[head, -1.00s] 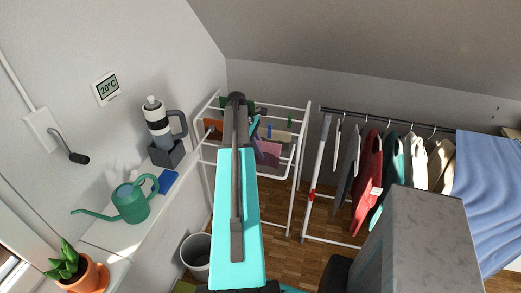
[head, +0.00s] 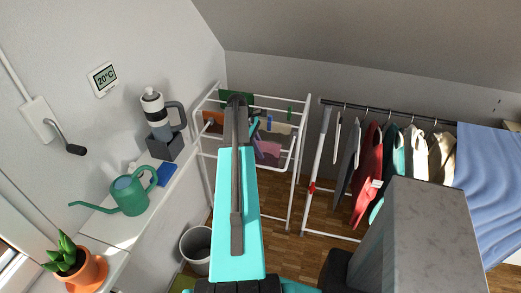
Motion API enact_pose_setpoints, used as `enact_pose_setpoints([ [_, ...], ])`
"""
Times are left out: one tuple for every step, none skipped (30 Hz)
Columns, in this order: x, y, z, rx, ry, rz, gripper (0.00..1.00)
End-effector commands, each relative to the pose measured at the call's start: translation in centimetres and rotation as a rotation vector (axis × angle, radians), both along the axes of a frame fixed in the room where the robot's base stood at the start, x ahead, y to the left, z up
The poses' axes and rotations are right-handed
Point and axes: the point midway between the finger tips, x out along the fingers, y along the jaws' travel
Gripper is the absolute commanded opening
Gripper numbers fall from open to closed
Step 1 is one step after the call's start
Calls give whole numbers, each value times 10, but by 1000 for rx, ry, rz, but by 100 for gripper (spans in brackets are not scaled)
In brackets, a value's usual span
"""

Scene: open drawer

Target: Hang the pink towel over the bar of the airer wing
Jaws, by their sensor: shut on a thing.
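The white airer (head: 291,190) stands against the back wall in the head view, its wing and bars partly behind my turquoise and grey arm. The pink towel (head: 268,148) shows just right of my arm, among the airer's bars. My gripper (head: 255,138) is small and mostly hidden behind my arm, at the towel's upper left, shut on it. Whether the towel touches or lies over a bar cannot be told from here.
A green cloth (head: 283,108) and other small items hang on the airer. A rail (head: 390,115) with several garments and a blue sheet (head: 490,190) stands right. A grey marbled block (head: 420,230) is in front. A watering can (head: 130,195) sits on the left ledge.

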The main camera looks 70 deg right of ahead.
Motion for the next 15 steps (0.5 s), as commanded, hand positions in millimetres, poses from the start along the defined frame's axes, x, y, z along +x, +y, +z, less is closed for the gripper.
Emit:
enact_pose_setpoints([
  [0,0,-3,0,0,0,0],
  [0,0,-5,0,0,0,0],
  [0,0,-7,0,0,0,0],
  [0,0,-8,0,0,0,0],
  [0,0,-9,0,0,0,0],
  [0,0,-10,0,0,0,0],
  [0,0,-11,-1,0,0,0],
  [0,0,-12,-1,0,0,0],
  [0,0,-13,-1,0,0,0],
  [1,0,-14,-1,0,0,0],
  [1,0,-15,-1,0,1,0],
  [1,0,-15,-1,0,2,0],
  [1,0,-16,-1,0,2,0],
  [1,0,-16,-1,0,2,0],
  [1,0,-16,-1,0,2,0],
])
